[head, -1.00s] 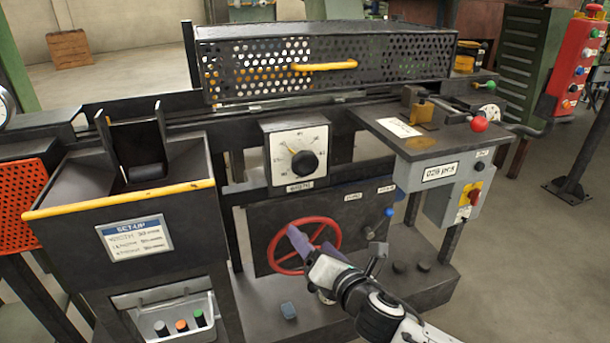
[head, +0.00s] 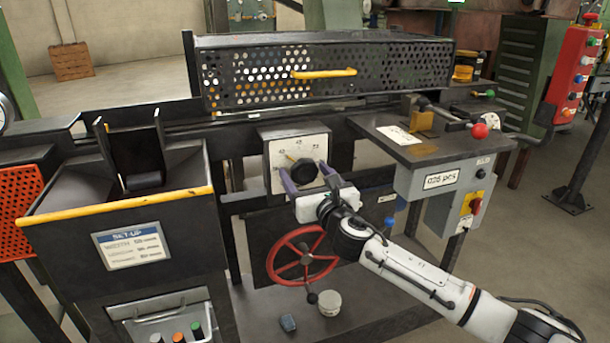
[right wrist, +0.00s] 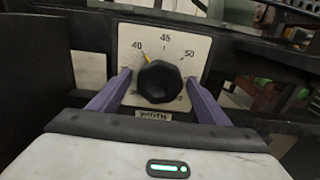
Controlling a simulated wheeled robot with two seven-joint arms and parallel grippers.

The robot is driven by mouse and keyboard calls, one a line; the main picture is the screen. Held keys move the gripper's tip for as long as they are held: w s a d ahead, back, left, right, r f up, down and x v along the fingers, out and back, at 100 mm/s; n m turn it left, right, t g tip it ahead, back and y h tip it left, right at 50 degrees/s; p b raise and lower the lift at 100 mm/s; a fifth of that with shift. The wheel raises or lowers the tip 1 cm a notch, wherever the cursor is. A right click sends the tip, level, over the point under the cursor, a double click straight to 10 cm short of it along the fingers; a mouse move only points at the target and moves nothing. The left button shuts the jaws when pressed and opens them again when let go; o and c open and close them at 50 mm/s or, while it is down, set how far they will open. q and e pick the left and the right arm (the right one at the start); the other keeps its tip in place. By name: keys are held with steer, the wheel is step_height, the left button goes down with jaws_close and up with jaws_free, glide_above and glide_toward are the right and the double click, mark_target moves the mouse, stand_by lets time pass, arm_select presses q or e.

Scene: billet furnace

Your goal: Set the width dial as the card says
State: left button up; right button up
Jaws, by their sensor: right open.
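The width dial (head: 297,149) is a pale square plate with a black knob (head: 304,172) and a yellow pointer. In the right wrist view, the knob (right wrist: 159,82) has a yellow pointer tilted up-left, close to the 40 mark; 45 is at the top and 50 at the upper right. My right gripper (head: 304,179) is open, its purple fingers on either side of the knob; I cannot tell whether they touch it. My left gripper is out of view.
A red handwheel (head: 302,256) is below the dial. A perforated guard (head: 330,72) with a yellow handle is above. The dark hopper (head: 115,200) stands left, and a grey table (head: 430,140) with a red-knobbed lever stands right.

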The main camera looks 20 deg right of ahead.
steer(key=shift+w, duration=0.35)
steer(key=c, duration=1.1)
steer(key=shift+o, duration=0.2)
